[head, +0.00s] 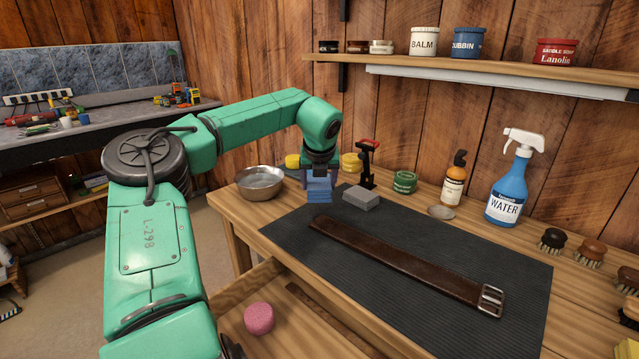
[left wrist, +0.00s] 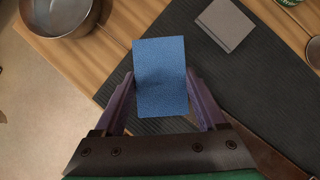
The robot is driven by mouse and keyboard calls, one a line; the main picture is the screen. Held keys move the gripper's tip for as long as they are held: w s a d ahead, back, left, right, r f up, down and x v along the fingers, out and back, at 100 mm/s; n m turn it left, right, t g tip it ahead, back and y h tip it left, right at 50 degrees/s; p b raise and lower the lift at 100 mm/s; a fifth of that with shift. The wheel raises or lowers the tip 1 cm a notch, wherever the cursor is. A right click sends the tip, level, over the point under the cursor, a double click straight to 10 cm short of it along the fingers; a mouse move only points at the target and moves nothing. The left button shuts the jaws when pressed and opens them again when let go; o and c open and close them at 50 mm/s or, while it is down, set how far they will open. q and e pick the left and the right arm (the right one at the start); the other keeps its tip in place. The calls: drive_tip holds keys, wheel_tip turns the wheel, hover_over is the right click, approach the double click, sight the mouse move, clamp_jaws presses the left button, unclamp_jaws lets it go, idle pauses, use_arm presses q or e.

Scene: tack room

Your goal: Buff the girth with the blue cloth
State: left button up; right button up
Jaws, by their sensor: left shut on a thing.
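The girth (head: 395,262) is a long dark brown leather strap with a metal buckle at its right end. It lies flat and slantwise on the dark ribbed mat (head: 300,250); its edge also shows at the right of the left wrist view (left wrist: 268,158). The blue cloth (head: 319,190) is between the fingers of my left gripper (head: 320,178), at the mat's far left corner. In the left wrist view the cloth (left wrist: 160,78) looks like a folded rectangle, with a finger on each side. My left gripper is shut on it. My right gripper is not in view.
A metal bowl (head: 260,183) stands left of the cloth. A grey block (head: 361,198) is close to its right, with a black-and-red stand (head: 368,163) behind. A spray bottle (head: 511,180) and brushes (head: 552,241) line the bench's right. An open drawer (head: 290,320) holds a pink sponge (head: 259,318).

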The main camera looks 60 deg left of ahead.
use_arm(q)
drive_tip(key=shift+r+p, duration=0.35)
drive_tip(key=shift+r, duration=0.05)
wheel_tip(320, 180, up, 8)
drive_tip(key=p, duration=0.6)
drive_tip(key=shift+f, duration=0.4)
